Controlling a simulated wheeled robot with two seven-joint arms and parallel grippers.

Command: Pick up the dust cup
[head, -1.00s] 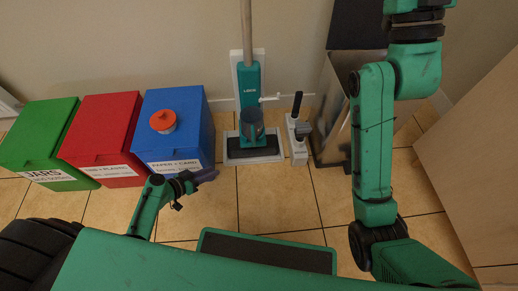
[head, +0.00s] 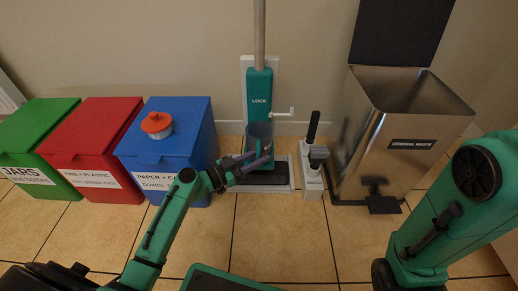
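The dust cup (head: 259,136) is a grey, see-through cup on the front of the teal upright vacuum (head: 260,92), which stands in its dock against the wall. My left gripper (head: 262,157) reaches in from the left, just in front of the cup's lower part. Its two dark fingers look apart, with nothing clearly held between them. They overlap the cup's lower edge in the picture; I cannot tell whether they touch it. My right arm shows at the right edge, but its gripper is out of view.
An orange-topped round piece (head: 157,124) sits on the blue bin (head: 168,150). Red (head: 95,143) and green (head: 38,140) bins stand further left. A small stand with a black handle (head: 313,128) and an open steel general waste bin (head: 400,125) stand right of the vacuum.

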